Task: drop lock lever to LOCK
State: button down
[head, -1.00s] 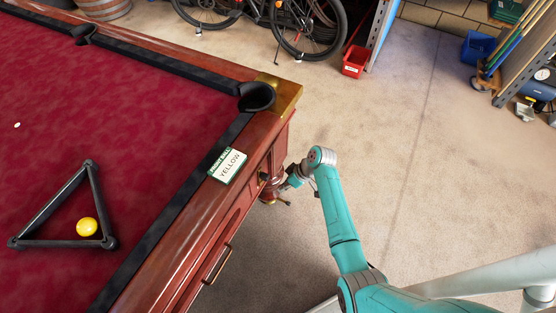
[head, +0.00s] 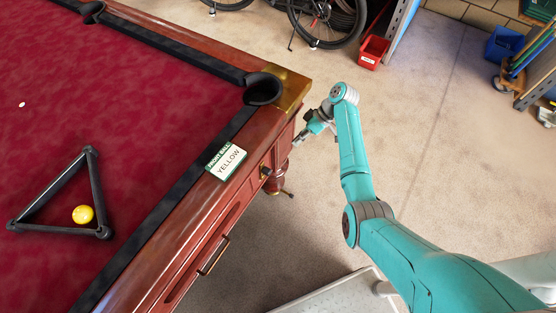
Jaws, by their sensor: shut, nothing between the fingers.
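A small dark fitting with a brass-coloured part (head: 265,172) sits on the wooden end face of the pool table (head: 195,240), below the rail. It may be the lock lever, but it is too small for me to read its position or any LOCK marking. My gripper (head: 298,141) is shut and empty. It is beside the table's corner, up and to the right of the fitting and apart from it. A thin dark piece with a pale tip (head: 288,193) shows by the table leg; I cannot tell what it belongs to.
A card reading YELLOW (head: 226,161) lies on the rail. A black triangle (head: 95,190) and a yellow ball (head: 83,214) rest on the red cloth. A drawer-like handle (head: 214,256) juts from the table side. Open floor (head: 440,190) lies to the right.

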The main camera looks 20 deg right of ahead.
aim_at(267, 174)
jog(key=s+a+f, duration=0.2)
jog(key=a+f, duration=0.5)
jog(key=a, duration=0.2)
jog(key=shift+a+f, duration=0.25)
jog(key=shift+s+a+r+h, duration=0.15)
jog(key=shift+s+a+h, duration=0.1)
jog(key=shift+h, duration=0.05)
dwell(0.7)
jog(key=s+a+t+h, duration=0.1)
jog(key=a+n+t+h, duration=0.1)
jog(key=shift+s+a+r+h, duration=0.2)
jog(key=shift+s+r+h, duration=0.15)
jog(key=shift+s+h, duration=0.05)
jog(key=shift+s+a+n+t+h, duration=0.3)
jog(key=shift+s+a+t+h, duration=0.3)
jog(key=shift+a+t+h, duration=0.4)
jog(key=s+a+f+n+t+h, duration=0.2)
jog(key=s+a+f+t+h, duration=0.2)
jog(key=h, duration=0.3)
jog(key=shift+a+f+t, duration=0.5)
jog(key=shift+f+t, duration=0.1)
jog(key=shift+t, duration=0.1)
